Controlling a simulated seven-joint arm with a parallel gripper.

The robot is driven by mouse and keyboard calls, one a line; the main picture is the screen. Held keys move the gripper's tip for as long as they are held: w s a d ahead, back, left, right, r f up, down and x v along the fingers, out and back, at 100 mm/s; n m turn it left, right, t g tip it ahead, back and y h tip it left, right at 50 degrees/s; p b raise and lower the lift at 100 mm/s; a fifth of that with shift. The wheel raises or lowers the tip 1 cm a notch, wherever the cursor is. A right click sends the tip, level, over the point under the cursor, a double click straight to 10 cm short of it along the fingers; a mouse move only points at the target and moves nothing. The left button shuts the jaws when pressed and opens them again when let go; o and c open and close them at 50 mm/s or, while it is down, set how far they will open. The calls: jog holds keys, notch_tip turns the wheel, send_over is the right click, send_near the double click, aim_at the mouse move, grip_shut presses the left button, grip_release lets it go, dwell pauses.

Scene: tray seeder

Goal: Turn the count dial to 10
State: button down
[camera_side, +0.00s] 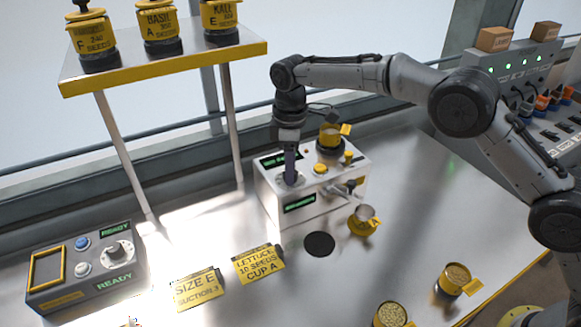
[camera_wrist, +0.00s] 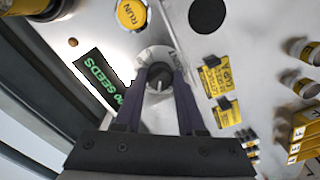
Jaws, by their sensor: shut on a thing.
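The count dial (camera_wrist: 158,78) is a grey knob on a pale round plate on top of the white seeder box (camera_side: 267,205). My gripper (camera_side: 290,181) points down onto the box top, and in the wrist view my gripper (camera_wrist: 160,73) has its two dark fingers closed on the knob's sides. The fingers hide part of the dial in both views. A display (camera_wrist: 100,80) beside the dial shows green text with "SEEDS"; its number is partly hidden and I cannot read it surely. A yellow card (camera_side: 259,263) reads "LETTUCE 10 SEEDS CUP A".
A yellow RUN button (camera_wrist: 131,14) sits near the dial. A yellow-handled cup (camera_side: 363,220) stands by the box's right front. A "SIZE E" card (camera_side: 197,289) and a control box (camera_side: 85,270) are at left. A shelf (camera_side: 165,58) with jars stands behind.

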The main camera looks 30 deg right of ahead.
jog(key=shift+r, duration=0.15)
dwell(0.4)
jog(key=c, duration=0.5)
grip_release()
notch_tip(320, 180, up, 14)
jog(key=shift+f, duration=0.2)
dwell(0.4)
